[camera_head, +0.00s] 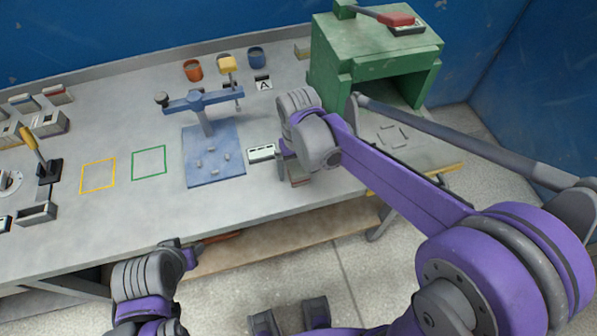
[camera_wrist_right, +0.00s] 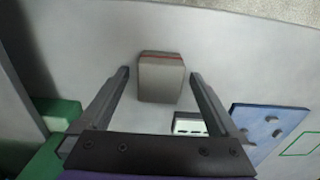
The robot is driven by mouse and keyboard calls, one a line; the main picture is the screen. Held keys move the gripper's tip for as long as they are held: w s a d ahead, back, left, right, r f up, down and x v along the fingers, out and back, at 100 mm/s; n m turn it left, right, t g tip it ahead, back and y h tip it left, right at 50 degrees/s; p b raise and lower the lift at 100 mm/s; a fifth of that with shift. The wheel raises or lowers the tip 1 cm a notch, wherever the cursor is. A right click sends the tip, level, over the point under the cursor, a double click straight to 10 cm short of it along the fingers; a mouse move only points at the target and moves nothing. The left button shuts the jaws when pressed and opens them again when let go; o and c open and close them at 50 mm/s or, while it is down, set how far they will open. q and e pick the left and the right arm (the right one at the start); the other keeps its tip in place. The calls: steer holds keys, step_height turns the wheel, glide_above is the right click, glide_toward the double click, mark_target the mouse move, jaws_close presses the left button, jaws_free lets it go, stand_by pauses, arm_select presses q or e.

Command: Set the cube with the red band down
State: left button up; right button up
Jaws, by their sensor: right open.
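The cube with the red band (camera_wrist_right: 160,82) is a grey-beige block with a thin red stripe near its far edge in the right wrist view. It appears to rest on the grey bench top. My right gripper (camera_wrist_right: 159,74) is open, with one finger on each side of the cube and a visible gap at both sides. In the head view, my right gripper (camera_head: 287,160) is low over the bench near its front edge and the cube (camera_head: 298,180) is mostly hidden behind it. My left gripper (camera_head: 185,252) is in front of the bench edge; its fingers are not clear.
A white block with dark marks (camera_head: 262,153) stands close to the cube's left. Beyond it is a blue plate (camera_head: 213,172) with pegs and a blue stand (camera_head: 205,105). A green housing (camera_head: 372,55) stands at back right. Green (camera_head: 149,148) and yellow (camera_head: 98,160) outlined squares are empty.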

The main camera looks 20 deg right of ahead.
mark_target(298, 169)
jaws_close()
step_height(298, 169, up, 10)
steer(key=shift+f+p, duration=0.1)
steer(key=shift+p, duration=0.25)
steer(key=shift+s, duration=0.1)
stand_by(0.5)
